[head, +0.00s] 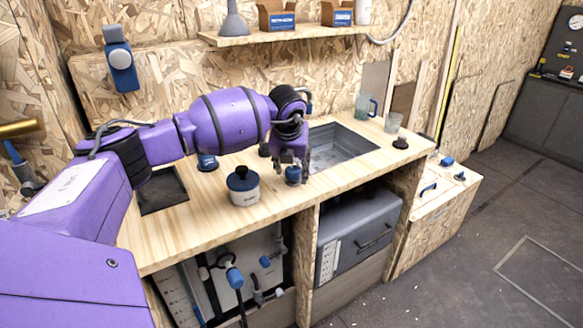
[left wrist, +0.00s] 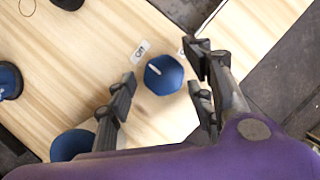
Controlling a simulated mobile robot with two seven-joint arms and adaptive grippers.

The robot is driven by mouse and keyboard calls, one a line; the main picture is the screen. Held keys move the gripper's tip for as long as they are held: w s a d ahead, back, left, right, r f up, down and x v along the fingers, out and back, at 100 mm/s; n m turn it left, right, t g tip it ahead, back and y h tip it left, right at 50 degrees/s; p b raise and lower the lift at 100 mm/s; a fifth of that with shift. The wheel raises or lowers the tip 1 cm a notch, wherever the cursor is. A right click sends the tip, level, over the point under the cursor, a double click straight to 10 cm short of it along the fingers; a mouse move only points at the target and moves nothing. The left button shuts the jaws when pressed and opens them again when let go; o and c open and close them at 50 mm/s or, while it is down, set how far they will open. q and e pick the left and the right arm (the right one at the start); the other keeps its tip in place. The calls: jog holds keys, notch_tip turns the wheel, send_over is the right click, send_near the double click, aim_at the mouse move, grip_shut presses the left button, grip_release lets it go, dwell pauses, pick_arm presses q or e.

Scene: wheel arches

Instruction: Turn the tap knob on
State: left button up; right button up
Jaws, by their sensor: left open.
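The tap knob (left wrist: 163,75) is a blue faceted knob on the wooden counter, with a white mark on its top. A small white label (left wrist: 140,52) with dark lettering lies beside it. A second pale label is partly hidden behind a finger. In the head view the knob (head: 292,175) is near the counter's front edge, just below my left gripper (head: 291,165). In the left wrist view my left gripper (left wrist: 163,83) is open, with a finger on either side of the knob and gaps between. I cannot tell how far above it the fingertips are. My right gripper is not in view.
A white pot with a dark lid (head: 243,187) stands left of the knob. A grey sink (head: 345,147) is sunk behind and right of it. A glass jug (head: 364,106) and a glass (head: 392,123) stand beyond the sink. A shelf (head: 300,33) hangs above.

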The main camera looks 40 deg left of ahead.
pick_arm(q)
jog(key=c, duration=1)
jog(key=shift+a, duration=0.1)
jog(key=shift+c, duration=0.2)
jog(key=m, duration=0.2)
jog(key=m+h, duration=0.2)
jog(key=m, duration=0.1)
jog(key=shift+a+m+t+b, duration=0.3)
jog(key=shift+b, duration=0.1)
jog(key=m, duration=0.1)
jog(key=m+h, duration=0.1)
jog(key=m, duration=0.1)
jog(key=m+b, duration=0.1)
jog(key=shift+w+a+r+m+h, duration=0.1)
jog(key=shift+w+a+m+h, duration=0.05)
jog(key=shift+w+m+h, duration=0.2)
jog(key=m+h+b, duration=0.1)
jog(key=m, duration=0.1)
jog(key=m+g+h+b, duration=0.1)
jog(key=m, duration=0.2)
jog(key=shift+w, duration=0.1)
jog(key=shift+w+r+m+g+b, duration=0.15)
jog(key=shift+m+g+b, duration=0.3)
jog(key=shift+m, duration=0.8)
jog(key=shift+r+h, duration=0.1)
jog(key=shift+h, duration=0.15)
